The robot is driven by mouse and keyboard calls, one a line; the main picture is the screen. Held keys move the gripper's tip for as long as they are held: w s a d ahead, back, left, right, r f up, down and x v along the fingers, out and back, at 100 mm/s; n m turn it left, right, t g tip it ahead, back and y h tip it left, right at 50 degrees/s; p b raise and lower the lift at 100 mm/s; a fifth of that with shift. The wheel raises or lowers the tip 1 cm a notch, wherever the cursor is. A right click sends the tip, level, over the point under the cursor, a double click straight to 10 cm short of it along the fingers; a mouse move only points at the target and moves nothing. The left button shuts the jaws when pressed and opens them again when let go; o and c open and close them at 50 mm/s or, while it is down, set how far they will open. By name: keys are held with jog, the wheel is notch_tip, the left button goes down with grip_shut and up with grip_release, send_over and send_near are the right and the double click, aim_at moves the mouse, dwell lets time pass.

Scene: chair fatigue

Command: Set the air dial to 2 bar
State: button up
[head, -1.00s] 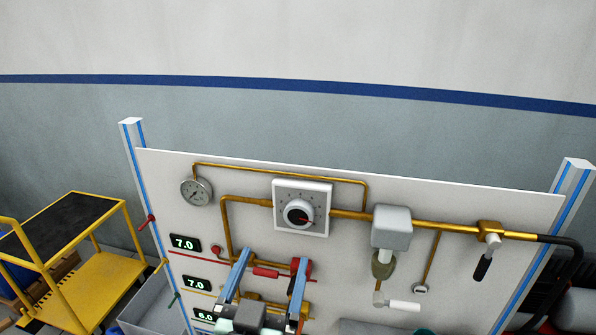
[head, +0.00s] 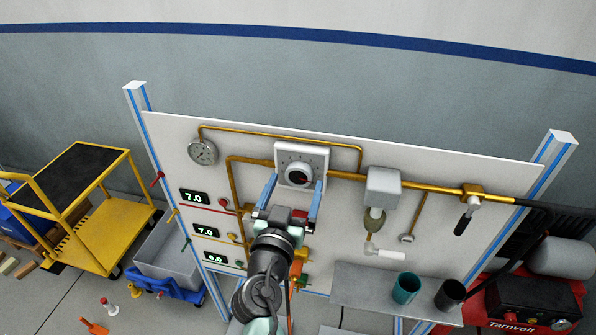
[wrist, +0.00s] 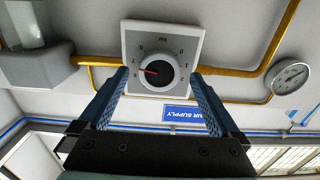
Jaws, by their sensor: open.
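The air dial (head: 299,174) is a dark round knob with a light rim on a square white plate on the panel. The wrist view shows the knob (wrist: 156,76) upside down, its red pointer toward picture left; the scale figures are too small to read surely. My gripper (head: 296,180) is open, with its two blue fingers in front of the plate, one on each side of the knob. In the wrist view my gripper (wrist: 159,73) also straddles the knob with gaps on both sides. I cannot tell how far the fingertips are from the plate.
Brass pipes run beside the dial, with a grey box (head: 383,187) to the right and a round gauge (head: 203,151) to the left. Displays read 7.0, 7.0 and 6.0. A grey shelf (head: 365,284) holds two cups. An "AIR SUPPLY" label (wrist: 193,117) shows in the wrist view.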

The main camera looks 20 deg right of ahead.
aim_at(298, 179)
jog(key=shift+x, duration=1.55)
jog(key=shift+c, duration=0.3)
jog(key=c, duration=1.3)
